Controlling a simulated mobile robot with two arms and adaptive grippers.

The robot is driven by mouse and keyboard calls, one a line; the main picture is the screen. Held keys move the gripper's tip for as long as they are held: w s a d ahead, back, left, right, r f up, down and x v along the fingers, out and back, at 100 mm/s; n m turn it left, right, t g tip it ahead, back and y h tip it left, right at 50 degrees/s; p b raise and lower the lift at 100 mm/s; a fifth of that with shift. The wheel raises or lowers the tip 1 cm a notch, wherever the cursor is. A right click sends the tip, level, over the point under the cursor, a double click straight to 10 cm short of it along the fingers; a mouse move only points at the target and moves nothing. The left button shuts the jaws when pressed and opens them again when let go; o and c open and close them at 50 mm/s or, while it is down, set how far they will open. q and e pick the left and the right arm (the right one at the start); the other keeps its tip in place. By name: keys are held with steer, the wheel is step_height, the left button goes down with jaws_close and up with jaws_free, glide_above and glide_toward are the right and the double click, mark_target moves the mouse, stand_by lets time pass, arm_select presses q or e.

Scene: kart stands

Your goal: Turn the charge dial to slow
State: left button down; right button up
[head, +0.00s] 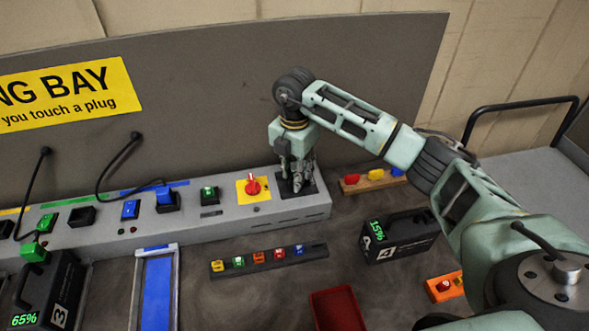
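A black square plate (312,187) sits at the right end of the grey charging console. My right gripper (297,183) points straight down over this plate, with its fingertips at or just above it. The fingers hide the middle of the plate, so I cannot see a dial, its pointer or its labels there. I cannot tell whether the fingers are closed on a knob. A red knob (253,185) on a yellow plate stands just left of the gripper, apart from it. My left gripper is out of view.
The console (225,228) carries coloured sockets and a blue plug (164,195). In front lie a strip of small coloured pieces (270,262), a blue-floored tray (158,290), a red bin (337,308) and a black battery (402,238). A grey panel (200,90) rises behind.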

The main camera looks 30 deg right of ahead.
steer(key=shift+c, duration=0.5)
jaws_close()
steer(key=n+b, duration=0.2)
steer(key=n, duration=0.2)
steer(key=shift+s+d+n+b, duration=0.1)
steer(key=shift+n+b, duration=0.2)
steer(key=shift+b, duration=0.05)
steer(key=shift+d+n+b, duration=0.1)
steer(key=shift+n+b, duration=0.95)
steer(key=shift+n, duration=1.15)
steer(key=shift+r, duration=0.1)
